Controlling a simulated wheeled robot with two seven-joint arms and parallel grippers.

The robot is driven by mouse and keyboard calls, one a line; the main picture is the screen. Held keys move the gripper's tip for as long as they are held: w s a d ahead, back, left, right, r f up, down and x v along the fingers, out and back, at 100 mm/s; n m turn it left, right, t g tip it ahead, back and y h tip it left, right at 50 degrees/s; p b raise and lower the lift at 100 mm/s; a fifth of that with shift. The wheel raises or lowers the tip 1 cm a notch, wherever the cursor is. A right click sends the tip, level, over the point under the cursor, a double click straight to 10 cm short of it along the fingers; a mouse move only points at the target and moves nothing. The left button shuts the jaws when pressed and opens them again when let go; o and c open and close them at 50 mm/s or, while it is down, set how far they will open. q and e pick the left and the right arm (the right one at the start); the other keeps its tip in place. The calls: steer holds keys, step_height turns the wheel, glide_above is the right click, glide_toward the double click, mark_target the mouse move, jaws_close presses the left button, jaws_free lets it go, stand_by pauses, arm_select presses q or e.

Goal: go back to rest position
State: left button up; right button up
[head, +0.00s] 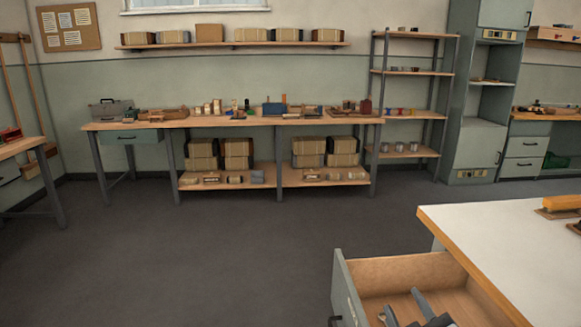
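My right gripper (403,302) shows at the bottom edge, in front of the open drawer's interior. Its two dark grey fingertips are apart, with nothing visible between them. The rest of it is cut off by the frame. I cannot tell whether it is inside the drawer or above it. My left gripper is not in view.
The open drawer (345,290) has grey sides and a wooden inside; it stands out from the white-topped table (490,235) at right. A long workbench (230,121) with tools and boxes stands along the back wall. The dark floor (220,240) between is clear.

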steer(key=s+d+f+m+g+h, duration=0.25)
steer(key=s+f+m+g, duration=0.35)
steer(key=s+f, duration=0.4)
steer(key=s+a+f+g+y, duration=0.1)
steer(key=s+f+g, duration=0.25)
steer(key=s, duration=0.25)
steer(key=s+f+g+y, duration=0.2)
steer(key=s+g, duration=0.2)
steer(key=s, duration=0.3)
steer(key=w+a+f+t+y+p, duration=0.1)
steer(key=w+a+t+y, duration=0.2)
steer(key=w+a+t, duration=0.3)
steer(key=shift+w+a+f+t+p, duration=0.25)
steer(key=shift+w+f+t+p, duration=0.05)
steer(key=shift+w+t, duration=0.3)
